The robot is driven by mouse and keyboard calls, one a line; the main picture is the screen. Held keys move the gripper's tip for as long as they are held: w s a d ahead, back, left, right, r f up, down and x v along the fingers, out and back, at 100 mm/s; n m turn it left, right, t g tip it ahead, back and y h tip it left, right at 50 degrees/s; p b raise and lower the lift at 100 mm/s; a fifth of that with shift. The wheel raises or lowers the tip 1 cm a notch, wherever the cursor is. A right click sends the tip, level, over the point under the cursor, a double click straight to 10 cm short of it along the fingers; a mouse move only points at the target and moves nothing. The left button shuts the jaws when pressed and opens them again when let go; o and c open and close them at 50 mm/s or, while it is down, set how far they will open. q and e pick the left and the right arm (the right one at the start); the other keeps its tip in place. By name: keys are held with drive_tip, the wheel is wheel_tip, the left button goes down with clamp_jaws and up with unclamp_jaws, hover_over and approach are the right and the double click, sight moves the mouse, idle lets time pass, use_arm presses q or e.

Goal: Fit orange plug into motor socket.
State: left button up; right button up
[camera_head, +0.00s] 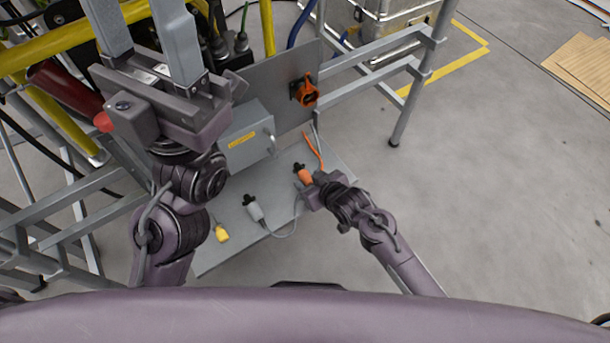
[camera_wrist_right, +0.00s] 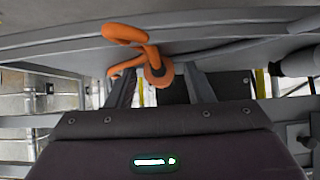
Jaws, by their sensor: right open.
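The orange plug (camera_head: 302,174) lies on the grey platform, with an orange cable running up behind it. My right gripper (camera_head: 309,188) is low over the platform, right at the plug. In the right wrist view the orange plug (camera_wrist_right: 158,73) is between the two spread fingers of the right gripper (camera_wrist_right: 160,88); I cannot tell whether either finger touches it. The motor socket (camera_head: 306,92), orange with a dark side part, is on the upright grey panel, above and apart from the plug. My left gripper (camera_head: 139,28) is raised at the upper left, its fingers apart and empty.
A grey plug (camera_head: 254,209) and a yellow plug (camera_head: 221,234) lie on the platform (camera_head: 235,252), left of my right gripper. A grey box (camera_head: 247,139) stands below the socket panel (camera_head: 282,88). Metal rails and a post (camera_head: 412,103) are at right; open floor lies beyond.

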clamp_jaws()
drive_tip(key=shift+r+p, duration=2.3)
drive_tip(key=shift+p, duration=0.3)
